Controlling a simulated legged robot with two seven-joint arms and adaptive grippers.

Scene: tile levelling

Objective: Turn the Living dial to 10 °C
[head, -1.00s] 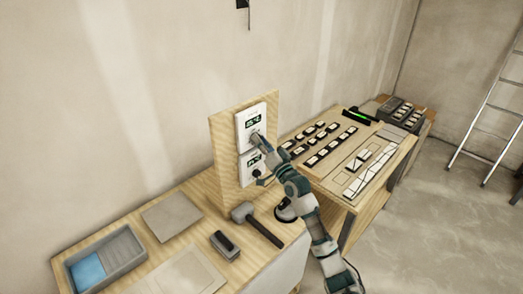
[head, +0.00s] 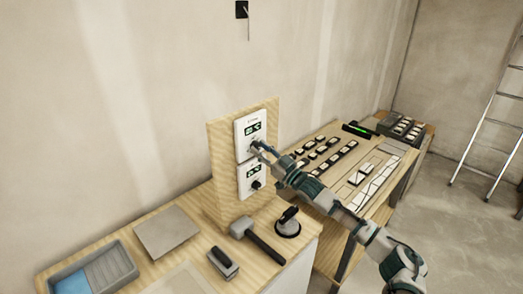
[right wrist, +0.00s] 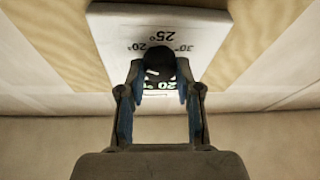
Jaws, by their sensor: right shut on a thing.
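Two white thermostats are mounted one above the other on an upright wooden board (head: 222,150). Each has a small green-lit display and a dark round dial. The label of the upper thermostat (head: 242,143) is too small to read surely. My right gripper (head: 257,147) is shut on its dial, which the fingers partly hide. In the right wrist view the black dial (right wrist: 160,58) sits between the two blue-padded fingers (right wrist: 160,78), with printed 20°, 25° and 30° marks around it. Green display digits show partly behind it. The lower thermostat's dial (head: 256,185) is free. My left gripper is out of view.
A mallet (head: 258,238), a suction cup (head: 288,222) and a block-like tool (head: 223,263) lie on the bench below the board. A grey tray (head: 128,262) is at left. A tile-covered table (head: 330,205) stands at right under my arm.

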